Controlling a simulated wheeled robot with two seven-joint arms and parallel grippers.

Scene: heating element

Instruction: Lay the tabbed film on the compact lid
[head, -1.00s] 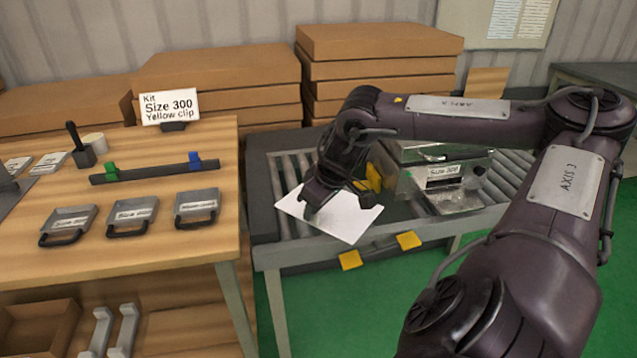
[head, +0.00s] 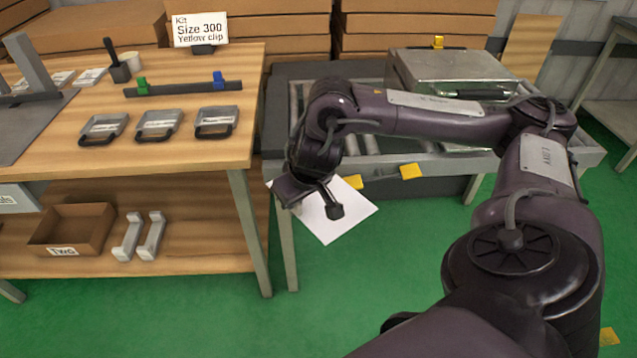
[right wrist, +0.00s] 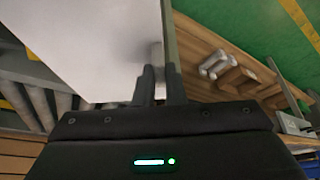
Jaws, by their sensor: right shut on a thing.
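A white sheet, the film (head: 345,222), hangs out from my right gripper (head: 332,203) in front of the roller conveyor. The right gripper is shut on its edge. In the right wrist view the sheet (right wrist: 95,45) fills the upper left, and the fingertips (right wrist: 160,85) pinch its right edge. I cannot make out the tab. I cannot tell whether this top is the compact lid. My left gripper is out of view.
A wooden bench (head: 190,160) on the left holds several grey handled trays (head: 217,121), a clip bar (head: 182,89) and a kit sign (head: 200,29). Green floor (head: 340,300) is free in front.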

